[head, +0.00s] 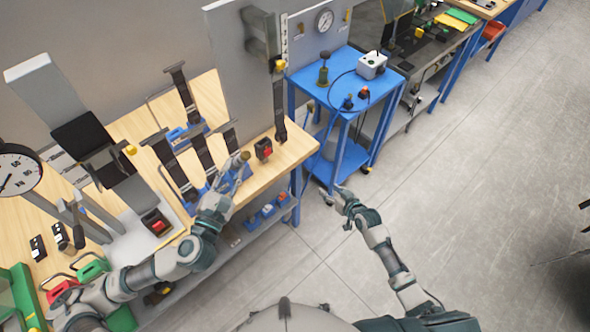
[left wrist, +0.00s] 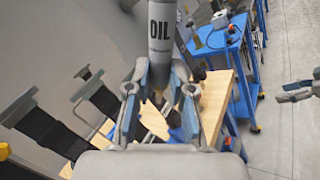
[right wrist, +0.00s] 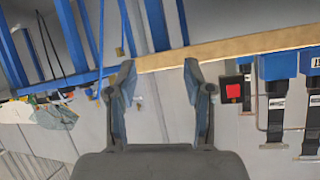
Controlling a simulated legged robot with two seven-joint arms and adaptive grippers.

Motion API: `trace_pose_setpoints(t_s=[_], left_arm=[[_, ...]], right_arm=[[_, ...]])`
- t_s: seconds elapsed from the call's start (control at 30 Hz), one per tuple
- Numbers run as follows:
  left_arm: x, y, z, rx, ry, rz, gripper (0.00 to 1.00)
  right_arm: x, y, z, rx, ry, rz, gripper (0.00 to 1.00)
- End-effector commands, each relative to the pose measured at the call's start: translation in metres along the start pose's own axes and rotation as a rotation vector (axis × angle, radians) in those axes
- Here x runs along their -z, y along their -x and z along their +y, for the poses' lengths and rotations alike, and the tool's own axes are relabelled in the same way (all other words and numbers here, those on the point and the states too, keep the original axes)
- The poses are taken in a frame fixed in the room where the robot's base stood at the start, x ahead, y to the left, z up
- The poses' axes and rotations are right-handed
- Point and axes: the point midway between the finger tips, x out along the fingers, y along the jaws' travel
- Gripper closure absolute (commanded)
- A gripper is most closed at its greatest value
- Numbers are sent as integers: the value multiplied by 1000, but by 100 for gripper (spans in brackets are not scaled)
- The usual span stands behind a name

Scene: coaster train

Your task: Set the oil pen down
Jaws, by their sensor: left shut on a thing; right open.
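The oil pen (left wrist: 160,40) is a grey cylinder marked OIL in the left wrist view. My left gripper (left wrist: 160,88) is shut on it, and its lower part lies between the fingers. In the head view my left gripper (head: 233,178) is over the wooden workbench (head: 290,150), near the blue holders. The pen's grey end (head: 242,156) shows small there. I cannot tell whether it touches anything. My right gripper (head: 343,196) is open and empty, over the floor beside the bench. Its spread fingers show in the right wrist view (right wrist: 158,78).
Several blue holders with upright black strap-like parts (head: 203,155) stand on the bench. A black box with a red button (head: 264,148) is near its right end. A blue cart (head: 335,92) stands beyond. A shelf with blue bins (head: 268,210) is under the bench. Floor at right is largely clear.

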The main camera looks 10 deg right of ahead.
Motion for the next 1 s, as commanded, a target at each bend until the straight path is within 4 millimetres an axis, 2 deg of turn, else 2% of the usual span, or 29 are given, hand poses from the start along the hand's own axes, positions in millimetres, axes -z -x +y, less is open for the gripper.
trace_pose_setpoints(t_s=[0.03, 0.2, 0.3, 0.43, 0.53, 0.7, 0.83, 1.0], left_arm=[[0, 0, 0, 0, 0, 0, 100], [0, 0, 0, 0, 0, 0, 100], [0, 0, 0, 0, 0, 0, 100], [0, 0, 0, 0, 0, 0, 100], [0, 0, 0, 0, 0, 0, 100], [0, 0, 0, 0, 0, 0, 100], [0, 0, 0, 0, 0, 0, 100], [0, 0, 0, 0, 0, 0, 100]], right_arm=[[33, 7, -12, 36, 18, 46, 48], [127, 41, -61, 172, 81, 176, 48], [174, 72, -97, 264, 130, 245, 48], [222, 120, -147, 391, 210, 322, 48], [245, 160, -184, 485, 278, 367, 48], [260, 215, -231, 608, 375, 413, 48], [261, 238, -249, 660, 418, 425, 48], [264, 240, -261, 680, 432, 433, 48]])
